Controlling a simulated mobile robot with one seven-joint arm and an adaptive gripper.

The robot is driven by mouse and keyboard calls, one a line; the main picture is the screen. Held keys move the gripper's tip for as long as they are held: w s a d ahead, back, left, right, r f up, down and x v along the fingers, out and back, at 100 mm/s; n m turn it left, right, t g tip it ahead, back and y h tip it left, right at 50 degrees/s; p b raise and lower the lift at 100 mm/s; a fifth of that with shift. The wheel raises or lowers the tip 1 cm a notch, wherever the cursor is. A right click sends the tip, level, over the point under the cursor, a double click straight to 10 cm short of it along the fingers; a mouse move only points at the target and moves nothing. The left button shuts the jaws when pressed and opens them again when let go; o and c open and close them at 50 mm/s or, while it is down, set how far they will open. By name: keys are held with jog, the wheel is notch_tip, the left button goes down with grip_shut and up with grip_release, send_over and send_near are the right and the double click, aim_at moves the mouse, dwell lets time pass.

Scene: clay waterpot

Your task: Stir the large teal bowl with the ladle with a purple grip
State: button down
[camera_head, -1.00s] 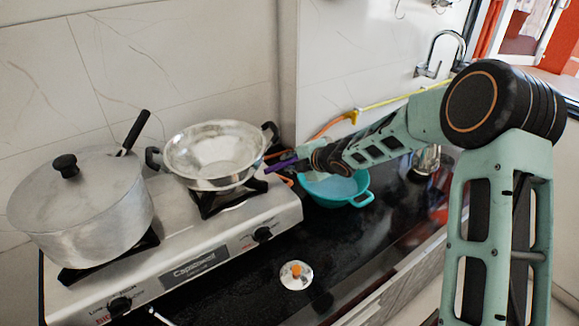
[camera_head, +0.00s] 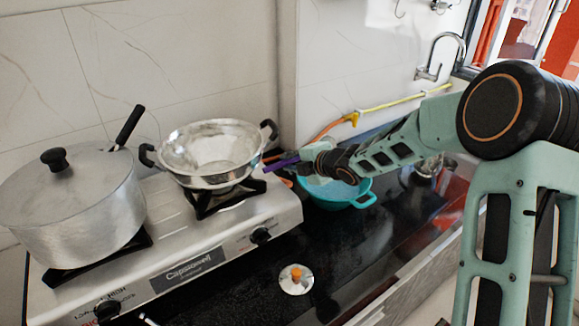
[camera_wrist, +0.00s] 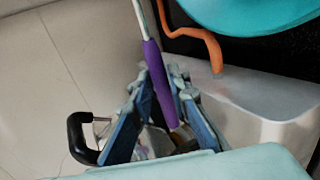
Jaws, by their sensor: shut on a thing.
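The large teal bowl (camera_head: 338,200) stands on the dark counter, just right of the stove. Its far side is partly hidden behind my gripper and arm. My gripper (camera_head: 300,164) is beside and above the bowl's left edge, shut on the purple grip of the ladle (camera_head: 281,163). In the wrist view the purple grip (camera_wrist: 158,80) lies between the blue fingers (camera_wrist: 155,112), with a pale shaft running up out of the picture. The ladle's head is not visible.
A metal pan with black handles (camera_head: 210,155) and a lidded pot (camera_head: 75,205) stand on the stove (camera_head: 215,235). A small lid (camera_head: 295,280) lies on the front counter. An orange hose (camera_wrist: 200,38) runs beside the bowl. A tap (camera_head: 440,55) is behind.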

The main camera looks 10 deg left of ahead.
jog(key=shift+s+d+t+y+b, duration=0.1)
jog(key=shift+t+y+b, duration=0.3)
jog(key=shift+b, duration=1.5)
jog(key=shift+d+r+b, duration=0.1)
jog(key=shift+r+b, duration=0.05)
jog(key=shift+b, duration=0.35)
jog(key=shift+d, duration=0.1)
